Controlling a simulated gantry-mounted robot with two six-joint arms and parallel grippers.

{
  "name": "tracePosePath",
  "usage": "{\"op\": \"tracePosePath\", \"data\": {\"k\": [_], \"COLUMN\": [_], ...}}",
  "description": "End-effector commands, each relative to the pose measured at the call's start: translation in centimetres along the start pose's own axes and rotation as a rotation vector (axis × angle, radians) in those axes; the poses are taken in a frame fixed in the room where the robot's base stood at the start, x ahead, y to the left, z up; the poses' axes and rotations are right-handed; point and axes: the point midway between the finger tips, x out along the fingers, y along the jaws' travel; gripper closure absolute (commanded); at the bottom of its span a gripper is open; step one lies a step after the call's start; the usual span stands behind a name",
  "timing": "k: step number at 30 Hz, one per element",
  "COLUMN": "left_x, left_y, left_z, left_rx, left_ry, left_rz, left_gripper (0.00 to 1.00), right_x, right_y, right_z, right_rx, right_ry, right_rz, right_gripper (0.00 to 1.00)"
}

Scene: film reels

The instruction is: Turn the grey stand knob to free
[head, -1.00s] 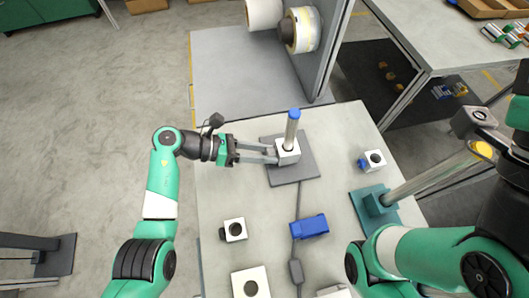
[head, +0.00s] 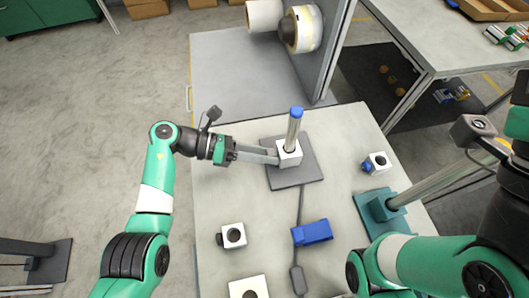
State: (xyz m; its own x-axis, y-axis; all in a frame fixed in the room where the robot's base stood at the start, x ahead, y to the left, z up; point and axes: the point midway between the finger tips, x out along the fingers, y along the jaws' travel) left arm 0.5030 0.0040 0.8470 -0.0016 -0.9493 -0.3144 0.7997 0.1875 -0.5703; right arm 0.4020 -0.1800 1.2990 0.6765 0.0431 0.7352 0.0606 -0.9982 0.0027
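The grey stand (head: 302,175) is a dark grey plate bearing an upright metal post with a blue top and a white clamp block (head: 289,153) at the post's foot. My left gripper (head: 273,156) reaches in from the left, its fingers against the left side of this block. The knob itself is hidden between the fingers, which look closed around it. My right arm bends in the lower right corner, and I cannot make out its gripper fingers.
A teal stand (head: 377,207) with a leaning post is at the right, close to my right arm. Loose white blocks with knobs (head: 233,236) (head: 378,161) and a blue block (head: 313,232) lie on the table. A cable runs down from the grey stand.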

Motion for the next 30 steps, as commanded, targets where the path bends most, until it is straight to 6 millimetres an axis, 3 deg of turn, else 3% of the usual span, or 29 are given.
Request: {"op": "tracePosePath", "data": {"k": [1,4,19,26,30], "left_x": [0.0,0.0,-0.1,-0.1,0.2], "left_y": [0.0,0.0,-0.1,-0.6,-0.2], "left_z": [0.0,0.0,0.1,0.2,-0.4], "left_rx": [0.000,0.001,0.039,0.317,0.533], "left_ry": [0.000,0.000,0.000,0.001,0.000], "left_rz": [0.000,0.000,0.020,0.133,0.222], "left_gripper": [0.44,0.28,0.28,0.28,0.28], "right_x": [0.0,0.0,0.7,3.0,2.5], "right_y": [0.0,0.0,0.0,0.0,0.0], "right_z": [0.0,0.0,-0.6,-2.8,-2.4], "right_rx": [0.000,0.000,0.000,0.000,0.000], "right_ry": [0.000,0.000,0.000,0.000,0.000], "right_rz": [0.000,0.000,0.000,0.000,0.000], "right_gripper": [0.50,0.50,0.50,0.50,0.50]}}
